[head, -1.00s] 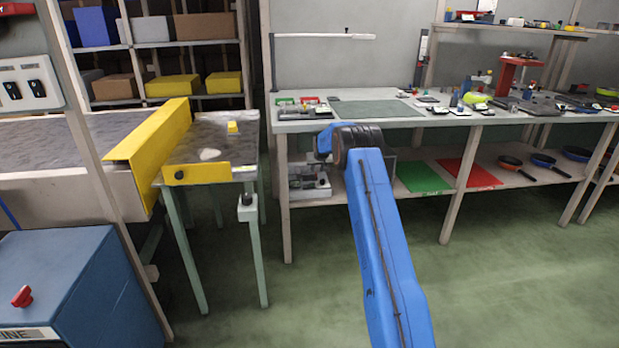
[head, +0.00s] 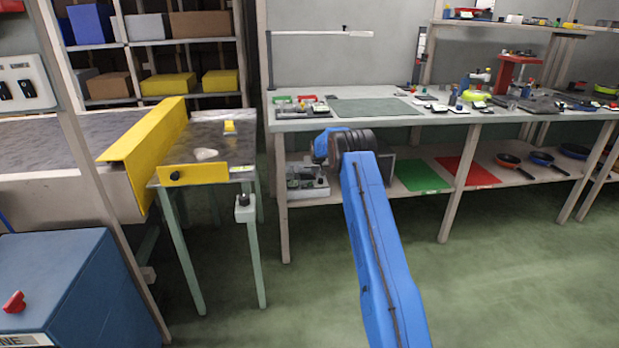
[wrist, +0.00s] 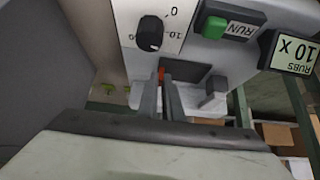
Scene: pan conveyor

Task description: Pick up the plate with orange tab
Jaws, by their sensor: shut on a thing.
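In the wrist view my gripper (wrist: 162,92) has its two narrow grey fingers close together, pointing at a pale machine panel. A small orange piece (wrist: 161,74) shows at the fingertips, between them. It looks like the orange tab, and the fingers are shut on it. The plate itself cannot be made out; the fingers and my gripper's body cover that area. In the head view my gripper is hidden behind my blue arm, at the workbench's front.
The panel has a black knob (wrist: 150,33), a green RUN button (wrist: 215,27) and a "RUBS 10 X" display (wrist: 291,52), close to my fingers. The workbench (head: 300,126) has a lower shelf with a green mat (head: 421,175) and a red mat (head: 467,171). A conveyor's yellow guard (head: 150,150) stands left.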

